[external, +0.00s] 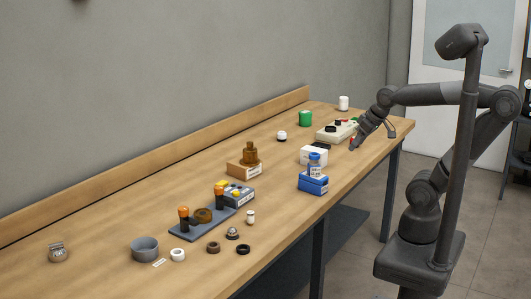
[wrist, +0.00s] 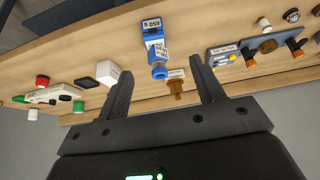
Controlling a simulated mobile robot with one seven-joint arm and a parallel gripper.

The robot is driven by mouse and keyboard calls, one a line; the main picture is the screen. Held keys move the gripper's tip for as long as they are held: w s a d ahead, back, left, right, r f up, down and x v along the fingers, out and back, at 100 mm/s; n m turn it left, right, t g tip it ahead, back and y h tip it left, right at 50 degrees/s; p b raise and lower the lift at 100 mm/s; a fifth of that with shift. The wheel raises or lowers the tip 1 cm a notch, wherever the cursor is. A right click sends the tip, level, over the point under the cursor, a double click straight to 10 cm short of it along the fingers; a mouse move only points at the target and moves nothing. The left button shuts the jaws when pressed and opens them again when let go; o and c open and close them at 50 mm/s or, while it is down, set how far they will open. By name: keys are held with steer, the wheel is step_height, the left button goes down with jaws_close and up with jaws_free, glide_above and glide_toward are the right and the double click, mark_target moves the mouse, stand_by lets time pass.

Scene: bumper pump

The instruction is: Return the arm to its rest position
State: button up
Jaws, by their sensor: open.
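My arm reaches from its column at the right over the far right end of the wooden workbench (external: 120,215). My gripper (external: 370,138) is above the bench near a beige box with a dark knob (external: 337,131). In the wrist view my gripper (wrist: 158,85) has its two dark fingers spread apart with nothing held between them. Beyond the fingers, that view shows a blue box with a bottle (wrist: 154,40) and a brown stepped piece (wrist: 176,86). The arm is bent at the elbow, with the forearm roughly level.
A white box (external: 313,155), the blue box (external: 313,184) and a green jar (external: 305,118) stand near the gripper. Open floor (external: 345,265) lies between bench and base.

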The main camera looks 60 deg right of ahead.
steer(key=shift+s+a, duration=0.2)
steer(key=shift+s, duration=1.25)
